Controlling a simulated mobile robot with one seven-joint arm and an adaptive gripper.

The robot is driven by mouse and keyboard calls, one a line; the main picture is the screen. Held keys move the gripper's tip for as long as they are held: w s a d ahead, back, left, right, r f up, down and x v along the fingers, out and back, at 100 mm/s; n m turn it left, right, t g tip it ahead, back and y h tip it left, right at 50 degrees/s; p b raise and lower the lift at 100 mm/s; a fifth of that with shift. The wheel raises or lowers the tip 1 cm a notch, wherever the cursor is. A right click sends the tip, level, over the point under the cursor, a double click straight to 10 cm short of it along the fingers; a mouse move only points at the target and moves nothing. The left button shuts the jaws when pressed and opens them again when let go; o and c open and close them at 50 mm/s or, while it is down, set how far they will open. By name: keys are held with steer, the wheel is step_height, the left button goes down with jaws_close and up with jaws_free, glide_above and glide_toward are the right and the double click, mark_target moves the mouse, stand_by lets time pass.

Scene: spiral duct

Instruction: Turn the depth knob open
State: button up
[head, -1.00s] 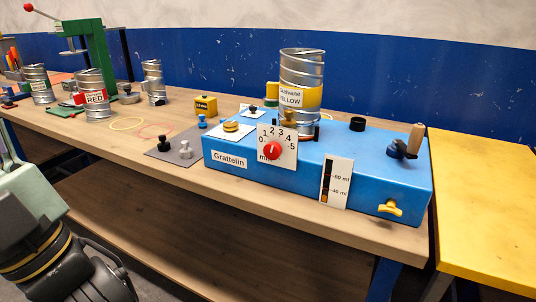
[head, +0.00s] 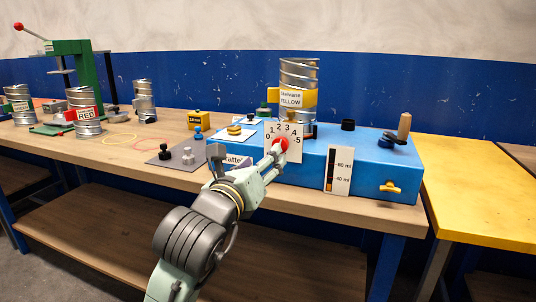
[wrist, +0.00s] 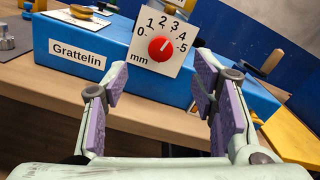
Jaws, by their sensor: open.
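The red depth knob (head: 281,144) sits on a white dial plate (head: 293,157) marked 0 to 5 on the front of the blue machine (head: 365,156). The wrist view shows the knob (wrist: 161,49) uncovered, with a small light mark toward its upper right; its exact setting is hard to read. My gripper (head: 276,155) reaches up from below in front of the dial. In the wrist view my gripper (wrist: 154,92) is open and empty, its purple-padded fingers spread left and right below the knob. The fingers look apart from the knob there; in the head view they partly cover it.
A metal duct with a yellow band (head: 297,92) stands on the machine. A crank (head: 399,130), a yellow valve handle (head: 390,187) and a level gauge (head: 338,170) are to the right. A grey plate with small knobs (head: 177,157) lies to the left.

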steer(key=p+x, duration=0.3)
steer(key=x, duration=0.8)
steer(key=shift+d+f, duration=0.2)
steer(key=shift+f, duration=0.2)
steer(key=shift+s, duration=0.1)
steer(key=shift+c, duration=0.5)
steer(key=c, duration=1.1)
